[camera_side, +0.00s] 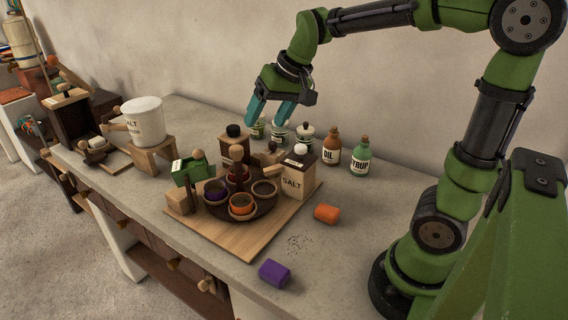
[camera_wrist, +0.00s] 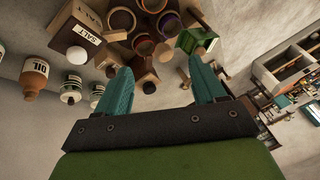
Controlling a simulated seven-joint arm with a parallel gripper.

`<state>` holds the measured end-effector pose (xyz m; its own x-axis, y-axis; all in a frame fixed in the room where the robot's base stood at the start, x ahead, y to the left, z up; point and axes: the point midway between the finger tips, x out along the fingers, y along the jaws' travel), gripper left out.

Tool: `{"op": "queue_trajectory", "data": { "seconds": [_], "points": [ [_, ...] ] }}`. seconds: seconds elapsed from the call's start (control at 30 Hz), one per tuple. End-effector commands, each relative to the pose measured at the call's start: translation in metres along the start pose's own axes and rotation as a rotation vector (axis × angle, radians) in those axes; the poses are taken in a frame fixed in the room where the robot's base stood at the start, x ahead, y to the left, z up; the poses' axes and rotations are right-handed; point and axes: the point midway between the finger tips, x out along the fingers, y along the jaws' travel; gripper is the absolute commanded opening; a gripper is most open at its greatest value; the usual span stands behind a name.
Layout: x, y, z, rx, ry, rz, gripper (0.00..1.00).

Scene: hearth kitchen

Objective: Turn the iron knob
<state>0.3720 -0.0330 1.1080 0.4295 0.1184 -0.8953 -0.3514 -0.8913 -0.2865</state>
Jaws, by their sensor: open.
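A small dark knob (camera_side: 233,130) tops a wooden box (camera_side: 232,151) at the back left corner of the wooden board; I take it for the iron knob. In the wrist view a dark knob (camera_wrist: 149,88) shows between and beyond my fingertips. My gripper (camera_side: 266,118) is open and empty, its teal fingers pointing down above the counter behind the board. It is right of the dark knob in the side view and apart from it.
A salt box (camera_side: 292,182) with a white knob, a dark round tray (camera_side: 255,212) of cups and a green box (camera_side: 193,172) stand on the board (camera_side: 230,238). Oil (camera_side: 331,146) and syrup (camera_side: 360,156) bottles stand right of several jars.

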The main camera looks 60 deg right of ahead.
Motion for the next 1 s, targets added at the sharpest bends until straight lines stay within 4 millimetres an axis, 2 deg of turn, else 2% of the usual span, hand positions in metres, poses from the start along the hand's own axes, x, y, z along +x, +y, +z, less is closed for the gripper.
{"op": "queue_trajectory", "data": {
  "seconds": [0.03, 0.2, 0.3, 0.4, 0.5, 0.67, 0.77, 1.0],
  "points": [
    [0.010, 0.006, -0.027, -0.006, -0.010, 0.032, 0.69],
    [0.033, 0.025, -0.105, -0.081, -0.018, 0.134, 0.69],
    [0.038, 0.032, -0.138, -0.141, -0.013, 0.184, 0.69],
    [0.033, 0.032, -0.159, -0.197, -0.001, 0.209, 0.69],
    [0.018, 0.027, -0.169, -0.248, 0.018, 0.210, 0.69],
    [0.028, 0.028, -0.166, -0.276, -0.002, 0.205, 0.69],
    [0.043, 0.031, -0.166, -0.275, -0.003, 0.206, 0.69],
    [0.094, 0.042, -0.167, -0.273, -0.003, 0.206, 0.69]
  ]
}}
